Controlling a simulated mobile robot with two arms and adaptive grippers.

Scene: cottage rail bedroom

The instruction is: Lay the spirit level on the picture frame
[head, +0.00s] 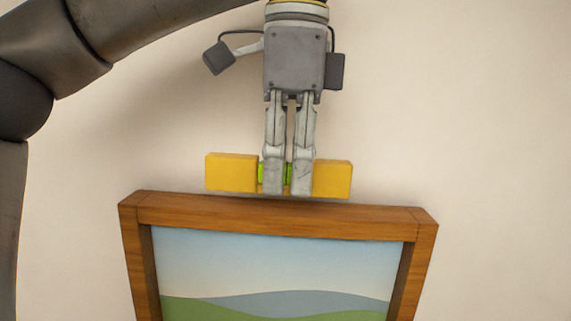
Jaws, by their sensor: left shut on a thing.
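The spirit level (231,173) is a yellow bar with a bright green part at its middle. My left gripper (288,190) points down and is shut on the middle of the level, hiding part of the green. The picture frame (270,212) is brown wood around a landscape of green hills and pale sky, and hangs below the level. The level is close above the frame's top edge, tilted slightly down to the right like that edge. I cannot tell whether it touches the frame. My right gripper is not in view.
The wall (480,130) behind is plain and cream-coloured. My left arm curves in from the left and over the top. The room to the right of the level and frame is clear. The frame's lower part is cut off by the view.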

